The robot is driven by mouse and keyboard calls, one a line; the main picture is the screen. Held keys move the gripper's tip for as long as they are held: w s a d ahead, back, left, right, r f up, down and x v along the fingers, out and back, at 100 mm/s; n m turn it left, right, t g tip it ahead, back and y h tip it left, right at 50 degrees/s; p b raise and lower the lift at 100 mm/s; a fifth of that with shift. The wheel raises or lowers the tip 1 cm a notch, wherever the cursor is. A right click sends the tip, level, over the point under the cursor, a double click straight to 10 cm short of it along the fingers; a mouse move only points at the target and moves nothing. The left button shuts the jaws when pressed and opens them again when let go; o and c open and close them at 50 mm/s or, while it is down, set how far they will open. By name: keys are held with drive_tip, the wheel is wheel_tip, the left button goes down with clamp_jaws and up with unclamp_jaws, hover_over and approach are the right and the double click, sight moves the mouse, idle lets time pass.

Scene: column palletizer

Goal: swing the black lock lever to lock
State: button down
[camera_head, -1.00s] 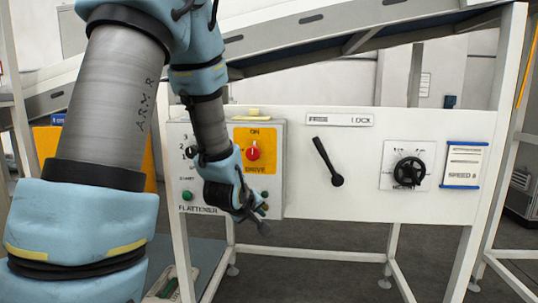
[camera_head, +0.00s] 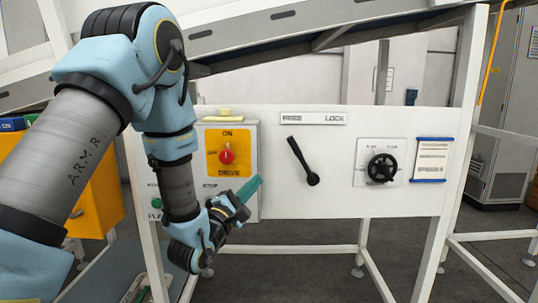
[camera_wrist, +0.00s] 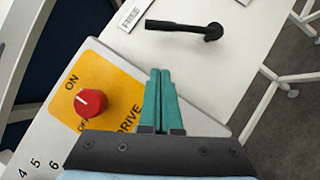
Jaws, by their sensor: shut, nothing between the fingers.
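The black lock lever (camera_head: 303,162) is on the white panel, below a label reading FREE at left and LOCK at right. Its pivot is at the lower right and its arm tilts up and left, toward the FREE side. In the wrist view the lever (camera_wrist: 182,27) lies beyond the fingertips, apart from them. My gripper (camera_head: 256,183) is shut and empty, with its green fingers pointing right, at the right edge of the drive box and left of the lever. The shut fingers also show in the wrist view (camera_wrist: 160,74).
The drive box (camera_head: 250,143) with a red knob (camera_head: 227,157) sticks out left of the lever. The panel (camera_head: 280,200) around the lever is bare.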

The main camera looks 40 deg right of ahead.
drive_tip(key=shift+r, duration=0.1)
drive_tip(key=p, duration=0.7)
approach(302, 158)
drive_tip(key=w+d+r, duration=0.3)
drive_tip(key=w+r, duration=0.1)
drive_tip(key=w, duration=0.2)
drive_tip(key=shift+s+d+r, duration=0.1)
drive_tip(key=shift+s+d, duration=0.25)
drive_tip(key=shift+s, duration=0.05)
drive_tip(key=shift+r, duration=0.1)
